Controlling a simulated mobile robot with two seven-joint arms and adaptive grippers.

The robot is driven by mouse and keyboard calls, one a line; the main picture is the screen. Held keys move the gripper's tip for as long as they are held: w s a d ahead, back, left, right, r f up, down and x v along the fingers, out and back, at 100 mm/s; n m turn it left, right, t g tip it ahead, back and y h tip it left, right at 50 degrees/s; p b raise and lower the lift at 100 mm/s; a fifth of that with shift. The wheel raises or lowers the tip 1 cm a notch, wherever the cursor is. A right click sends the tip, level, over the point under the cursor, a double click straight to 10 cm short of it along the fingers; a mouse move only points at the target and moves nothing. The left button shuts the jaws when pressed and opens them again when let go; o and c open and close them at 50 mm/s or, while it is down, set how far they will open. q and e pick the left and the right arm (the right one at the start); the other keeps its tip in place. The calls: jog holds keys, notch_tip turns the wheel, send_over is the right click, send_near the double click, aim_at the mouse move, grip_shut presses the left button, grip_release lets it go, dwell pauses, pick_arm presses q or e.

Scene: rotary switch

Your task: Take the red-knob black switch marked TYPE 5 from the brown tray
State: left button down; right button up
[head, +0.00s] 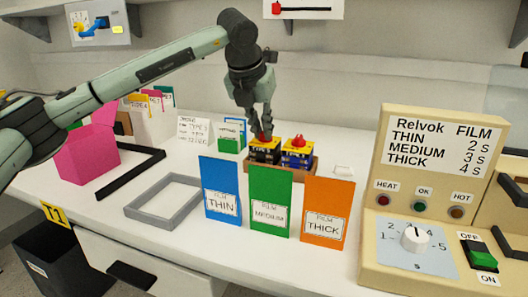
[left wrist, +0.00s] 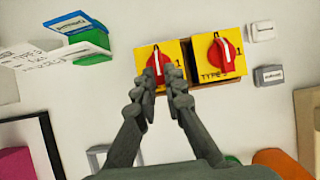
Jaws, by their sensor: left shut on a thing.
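The black switch (head: 265,157) has a yellow top plate and a red knob, which also shows in the left wrist view (left wrist: 157,66). It sits in the left part of the small brown tray (head: 297,173). A blue switch (head: 298,158), also with a yellow plate and red knob, sits to its right; it also shows in the left wrist view (left wrist: 219,55). My left gripper (head: 264,134) points down from above and is shut on the black switch's red knob. Its fingers hide the lettering on that plate in the wrist view. My right gripper is not in view.
Blue (head: 221,190), green (head: 270,200) and orange (head: 328,212) film cards stand in front of the tray. A beige film machine (head: 430,200) is at right. A grey frame (head: 165,202) and a pink box (head: 88,161) are at left. White table lies clear behind the tray.

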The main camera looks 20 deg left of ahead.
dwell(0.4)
pick_arm(q)
jog(key=shift+r+p, duration=2)
jog(key=shift+r, duration=1.5)
